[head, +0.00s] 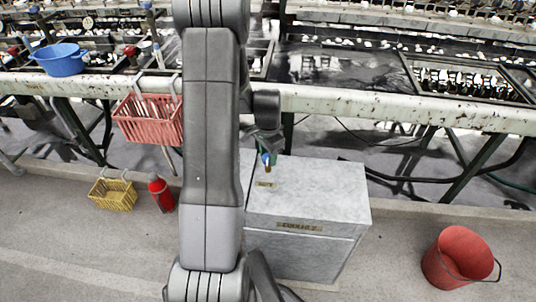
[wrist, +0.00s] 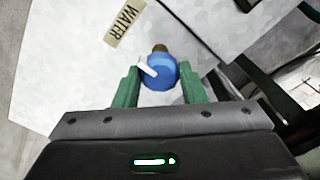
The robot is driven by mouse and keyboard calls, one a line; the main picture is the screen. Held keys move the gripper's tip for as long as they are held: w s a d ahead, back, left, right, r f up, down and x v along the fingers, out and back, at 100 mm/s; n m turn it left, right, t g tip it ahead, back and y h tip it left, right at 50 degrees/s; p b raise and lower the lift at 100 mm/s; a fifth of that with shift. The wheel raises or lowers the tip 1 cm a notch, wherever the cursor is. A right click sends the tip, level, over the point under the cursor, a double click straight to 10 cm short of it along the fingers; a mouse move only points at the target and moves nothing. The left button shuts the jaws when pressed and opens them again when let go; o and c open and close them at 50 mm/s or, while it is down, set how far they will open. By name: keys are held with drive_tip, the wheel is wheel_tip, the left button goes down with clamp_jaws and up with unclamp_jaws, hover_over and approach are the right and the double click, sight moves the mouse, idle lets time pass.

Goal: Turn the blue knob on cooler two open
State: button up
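The cooler (head: 340,190) is a pale grey box with a nameplate on its front that appears to read "COOLER 2". The blue knob (wrist: 160,75) has a white pointer stripe to its upper left and a brass stub behind it. It shows small in the head view (head: 265,159) above the cooler top, below my wrist. My gripper (wrist: 159,78) has green fingers, one on each side of the knob. They are apart, with a narrow gap at the left; contact at the right is hard to tell. My arm hides the cooler's left part in the head view.
A "WATER" label (wrist: 125,24) lies on the cooler top beside the knob. Behind stands a long reeling bench with a pale front rail (head: 400,105). A red bucket (head: 460,257) stands on the floor at right. A red bottle (head: 161,195) and yellow basket (head: 112,195) stand left.

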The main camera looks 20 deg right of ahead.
drive_tip(key=shift+n, duration=0.4)
drive_tip(key=n+b, duration=0.1)
drive_tip(key=n, duration=1.2)
drive_tip(key=shift+b, duration=0.4)
drive_tip(key=n, duration=0.4)
drive_tip(key=shift+w, duration=0.1)
drive_tip(key=o, duration=1)
